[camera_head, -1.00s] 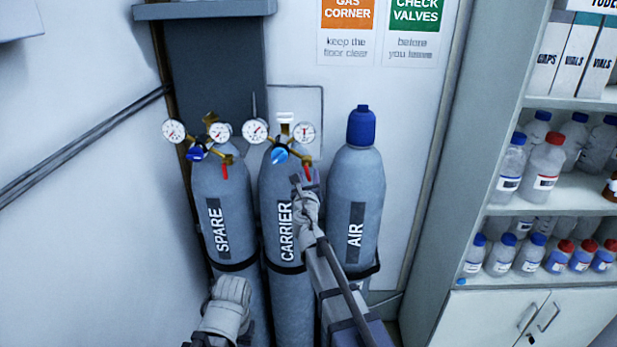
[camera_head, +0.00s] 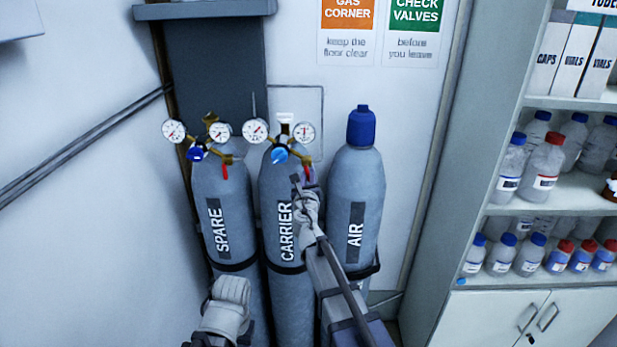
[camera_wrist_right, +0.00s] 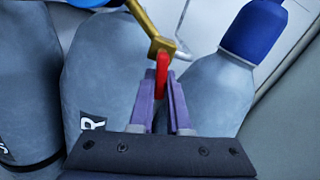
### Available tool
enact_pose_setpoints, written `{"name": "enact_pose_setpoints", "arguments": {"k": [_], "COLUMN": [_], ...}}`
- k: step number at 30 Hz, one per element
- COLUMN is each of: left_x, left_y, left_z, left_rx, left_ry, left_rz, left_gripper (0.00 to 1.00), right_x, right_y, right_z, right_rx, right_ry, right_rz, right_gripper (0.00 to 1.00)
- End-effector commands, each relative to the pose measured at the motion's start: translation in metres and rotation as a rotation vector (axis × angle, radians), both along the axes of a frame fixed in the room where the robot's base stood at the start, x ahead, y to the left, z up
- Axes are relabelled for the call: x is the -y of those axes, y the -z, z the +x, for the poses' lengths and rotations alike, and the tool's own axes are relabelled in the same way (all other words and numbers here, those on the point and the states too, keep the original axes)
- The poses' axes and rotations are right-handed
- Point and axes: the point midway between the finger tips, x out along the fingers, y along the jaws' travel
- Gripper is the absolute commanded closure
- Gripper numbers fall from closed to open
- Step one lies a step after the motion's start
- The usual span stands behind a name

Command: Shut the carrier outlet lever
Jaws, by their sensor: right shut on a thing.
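The carrier cylinder (camera_head: 276,190) is a grey bottle labelled CARRIER, standing between the SPARE and AIR cylinders. Its regulator has two round gauges, a blue knob (camera_head: 279,155) and a brass outlet (camera_wrist_right: 163,47). The red outlet lever (camera_wrist_right: 162,72) hangs down from the brass fitting. It also shows small in the head view (camera_head: 307,171). My right gripper (camera_wrist_right: 164,90) has its purple fingers shut on the lower part of the red lever. In the head view it (camera_head: 301,184) is in front of the carrier cylinder's right shoulder. My left arm shows at the bottom, but its fingers are not visible.
The spare cylinder (camera_head: 213,190) at left has a similar regulator and red lever (camera_head: 225,170). The air cylinder (camera_head: 362,175) with a blue cap stands close at right. A shelf unit (camera_head: 560,197) with several bottles is farther right.

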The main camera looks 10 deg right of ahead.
Motion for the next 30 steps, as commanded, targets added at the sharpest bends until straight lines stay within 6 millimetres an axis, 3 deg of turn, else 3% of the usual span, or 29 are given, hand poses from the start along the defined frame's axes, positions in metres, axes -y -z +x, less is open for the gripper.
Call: {"name": "enact_pose_setpoints", "arguments": {"k": [5, 15, 24, 25, 30], "left_x": [0.0000, 0.0000, 0.0000, 0.0000, 0.0000], "left_y": [0.0003, 0.0009, 0.0009, 0.0009, 0.0009], "left_z": [0.0000, 0.0000, 0.0000, 0.0000, -0.0001], "left_rx": [0.000, 0.000, 0.000, 0.000, 0.000], "left_ry": [0.000, 0.000, 0.000, 0.000, 0.000], "left_rz": [0.000, 0.000, 0.000, 0.000, 0.000], "left_gripper": [0.50, 0.50, 0.50, 0.50, 0.50], "right_x": [-0.0012, -0.0071, -0.0075, -0.0076, -0.0074], "right_y": [0.0003, 0.0009, 0.0009, 0.0009, 0.0009], "right_z": [0.0003, 0.0020, 0.0020, 0.0020, 0.0021], "right_rx": [0.009, 0.073, 0.075, 0.075, 0.075], "right_ry": [-0.001, 0.000, -0.001, -0.001, 0.000], "right_rz": [0.034, 0.259, 0.268, 0.268, 0.267], "right_gripper": [1.00, 1.00, 1.00, 0.81, 0.62]}}
